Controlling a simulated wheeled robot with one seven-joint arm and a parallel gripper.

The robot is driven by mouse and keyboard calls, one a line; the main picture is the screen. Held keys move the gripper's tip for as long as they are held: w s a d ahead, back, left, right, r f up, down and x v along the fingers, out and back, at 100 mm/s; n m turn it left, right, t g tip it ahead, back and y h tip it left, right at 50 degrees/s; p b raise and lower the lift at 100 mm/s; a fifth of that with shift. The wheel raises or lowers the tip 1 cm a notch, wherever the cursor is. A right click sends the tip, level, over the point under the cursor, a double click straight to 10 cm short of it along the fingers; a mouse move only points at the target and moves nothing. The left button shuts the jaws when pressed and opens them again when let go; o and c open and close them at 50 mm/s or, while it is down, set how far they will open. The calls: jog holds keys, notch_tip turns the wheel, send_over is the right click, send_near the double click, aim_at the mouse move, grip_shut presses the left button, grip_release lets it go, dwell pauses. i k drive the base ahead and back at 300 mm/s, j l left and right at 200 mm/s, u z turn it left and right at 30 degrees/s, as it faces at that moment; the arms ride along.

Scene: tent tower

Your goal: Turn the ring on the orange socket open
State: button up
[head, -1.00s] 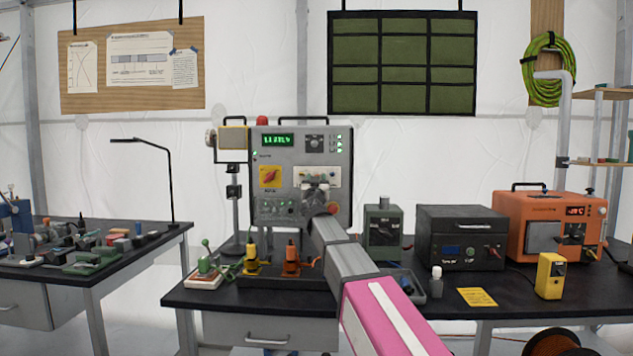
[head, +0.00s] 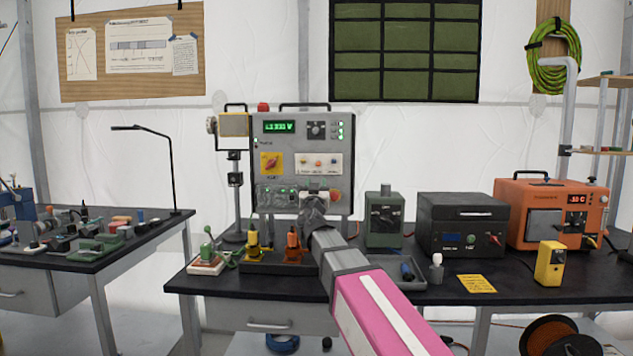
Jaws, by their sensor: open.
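The grey panel box (head: 344,150) stands upright at the back of the near bench. Along its lower edge is a row of sockets (head: 272,196). A small orange-red part (head: 335,195) shows at the right end of this row, partly covered by my gripper; its ring is too small and hidden to make out. My gripper (head: 316,197) is open in front of the lower right of the panel, seen from behind. I cannot tell whether it touches anything. An orange plug (head: 292,242) stands in the dark rack, left of my gripper.
A yellow plug (head: 253,243) stands beside the orange one in the rack (head: 276,267). A green lever unit (head: 207,256) sits left of it. A green box (head: 384,222), black box (head: 462,228) and orange box (head: 555,212) stand to the right.

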aim_at(287, 252)
jog(key=k, duration=1)
